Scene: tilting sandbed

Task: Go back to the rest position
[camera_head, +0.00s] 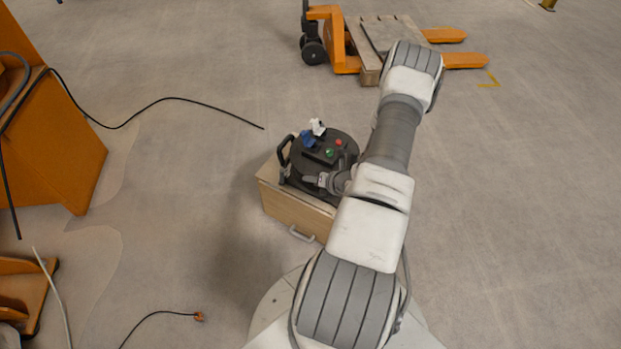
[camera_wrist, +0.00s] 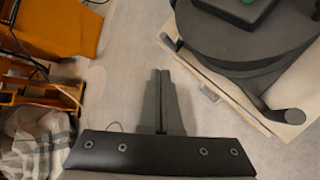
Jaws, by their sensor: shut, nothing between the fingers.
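My gripper (camera_head: 310,179) shows in the head view in front of a round black device, partly covered by my own arm. Its two fingers (camera_wrist: 160,76) are closed together and empty in the wrist view, with floor behind them. The device (camera_head: 345,160) has a red button, a green button, and blue and white parts on top. It sits on a wooden box (camera_head: 285,208). In the wrist view the device (camera_wrist: 235,45) is at the upper right, apart from the fingers in the picture. My arm hides the device's right side.
The wooden box has a metal handle (camera_head: 302,234) on its front. A black cable (camera_head: 170,99) crosses the floor at left, near an orange cabinet (camera_head: 65,145). An orange pallet jack (camera_head: 345,45) with a wooden pallet stands at the back. The floor at right is clear.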

